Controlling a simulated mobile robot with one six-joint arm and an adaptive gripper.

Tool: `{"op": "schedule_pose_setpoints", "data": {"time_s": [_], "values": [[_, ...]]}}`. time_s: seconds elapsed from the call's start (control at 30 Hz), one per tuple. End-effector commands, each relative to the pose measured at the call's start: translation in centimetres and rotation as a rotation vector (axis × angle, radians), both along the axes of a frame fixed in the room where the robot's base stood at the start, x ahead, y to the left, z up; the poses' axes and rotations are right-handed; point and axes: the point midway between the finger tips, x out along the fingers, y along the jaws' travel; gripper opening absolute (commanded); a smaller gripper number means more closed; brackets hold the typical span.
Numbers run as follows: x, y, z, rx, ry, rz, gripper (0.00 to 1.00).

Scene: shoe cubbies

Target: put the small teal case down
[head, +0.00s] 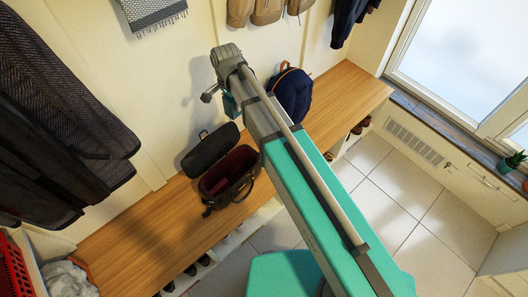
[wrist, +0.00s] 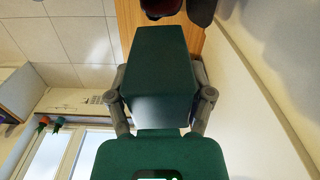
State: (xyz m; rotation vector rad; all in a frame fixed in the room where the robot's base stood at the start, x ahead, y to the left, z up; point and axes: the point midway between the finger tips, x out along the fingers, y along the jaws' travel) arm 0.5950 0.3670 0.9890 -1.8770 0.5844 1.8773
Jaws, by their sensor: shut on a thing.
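The small teal case (wrist: 160,65) fills the middle of the wrist view, a dark green-teal box. My gripper (wrist: 161,100) has a finger on each side of it and is shut on it. In the head view the case (head: 229,104) shows only in part beside the end of my arm. My gripper (head: 212,93) there is partly hidden by the arm. The case is over the back part of the wooden bench (head: 150,235), between the open bag and the navy backpack. I cannot tell whether it touches the bench.
A dark open bag (head: 237,188) with a maroon inside and raised lid stands on the bench, left of the case. A navy backpack (head: 292,93) stands to its right. The bench's left end has bare wood. Dark coats (head: 60,140) hang at left.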

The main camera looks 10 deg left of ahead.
Motion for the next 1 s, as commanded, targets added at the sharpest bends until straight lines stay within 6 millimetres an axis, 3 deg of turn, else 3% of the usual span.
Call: {"op": "schedule_pose_setpoints", "data": {"time_s": [0.03,0.5,0.7,1.0], "values": [[0.0,0.0,1.8,0.0,0.0,0.0,0.11],[0.0,0.0,8.5,0.0,0.0,0.0,0.1],[0.0,0.0,9.5,0.0,0.0,0.0,0.1],[0.0,0.0,9.5,0.0,0.0,0.0,0.1]]}}
